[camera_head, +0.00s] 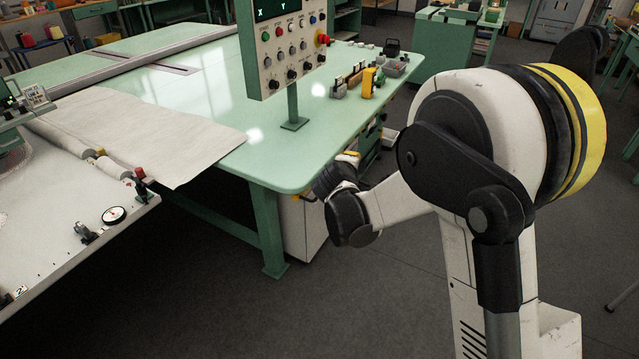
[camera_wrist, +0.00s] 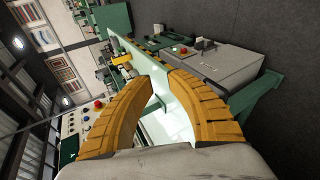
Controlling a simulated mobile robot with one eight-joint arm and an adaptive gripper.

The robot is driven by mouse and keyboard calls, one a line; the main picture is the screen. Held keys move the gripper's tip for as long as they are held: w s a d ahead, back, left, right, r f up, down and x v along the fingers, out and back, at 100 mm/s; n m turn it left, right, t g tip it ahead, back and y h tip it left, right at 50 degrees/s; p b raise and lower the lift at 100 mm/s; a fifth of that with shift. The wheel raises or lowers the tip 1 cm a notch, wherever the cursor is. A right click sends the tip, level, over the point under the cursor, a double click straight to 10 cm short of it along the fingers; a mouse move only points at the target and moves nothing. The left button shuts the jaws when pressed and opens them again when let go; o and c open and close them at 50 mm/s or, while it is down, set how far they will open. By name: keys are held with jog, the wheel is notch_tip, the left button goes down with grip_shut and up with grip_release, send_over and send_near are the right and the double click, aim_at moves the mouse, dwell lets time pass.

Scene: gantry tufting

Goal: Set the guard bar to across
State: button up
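I cannot make out for sure which part is the guard bar. In the head view only a little yellow of my gripper (camera_head: 348,157) shows, beside the table's near right corner; the wrist hides the rest.
The control panel (camera_head: 288,45) with buttons and knobs stands on a post on the green table (camera_head: 215,125). Small tools and a yellow item (camera_head: 369,82) sit at its right edge. The grey floor (camera_head: 235,320) in front is clear.

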jog(key=w+a+f+n+t+b, duration=0.15)
jog(key=a+f+n, duration=0.35)
jog(key=f, duration=0.5)
jog(key=w+a+f+n+t+b, duration=0.1)
jog(key=w+a+f+n+t, duration=0.15)
jog(key=a+f, duration=0.6)
jog(key=shift+n+g+y, duration=0.25)
jog(key=shift+g+y, duration=0.05)
jog(key=shift+y, duration=0.2)
jog(key=w+d+f+b, duration=0.1)
jog(key=w, duration=0.2)
jog(key=w+d+f+b, duration=0.1)
jog(key=w+f, duration=0.1)
jog(key=w, duration=0.1)
jog(key=w+d+f+b, duration=0.1)
jog(key=w+d, duration=0.1)
jog(key=w, duration=0.2)
jog(key=shift+d+f, duration=0.1)
jog(key=shift+f, duration=0.1)
grip_shut()
